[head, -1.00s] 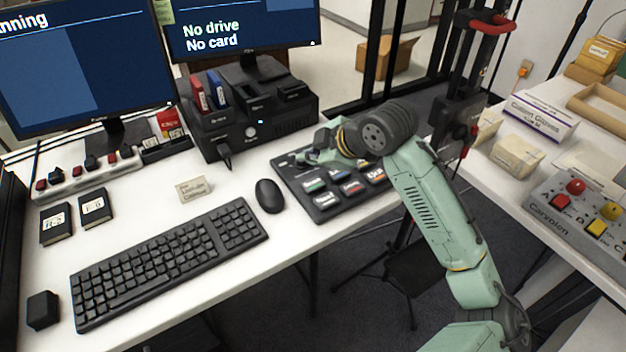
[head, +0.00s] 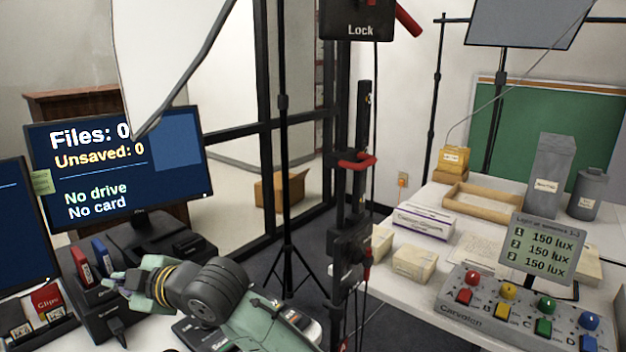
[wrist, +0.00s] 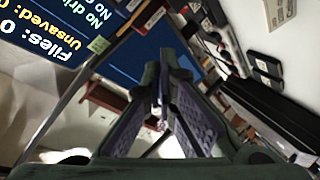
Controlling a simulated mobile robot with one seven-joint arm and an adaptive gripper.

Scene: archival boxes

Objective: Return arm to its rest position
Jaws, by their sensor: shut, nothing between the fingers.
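My arm reaches in from the bottom of the head view. My gripper (head: 112,284) points left, in front of the black drive dock (head: 92,299). Its fingers are shut with nothing between them. In the wrist view the two dark fingers (wrist: 163,112) converge at mid-frame, with the monitor behind them. Most of my lower arm is outside the head view, and my arm hides part of the desk.
The monitor (head: 120,160) stands behind the gripper and reads "No drive, No card". Red (head: 82,265) and blue (head: 103,256) drives stand in the dock close by. A black post (head: 350,200) rises right of my arm. A side table with a control box (head: 470,318) is further right.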

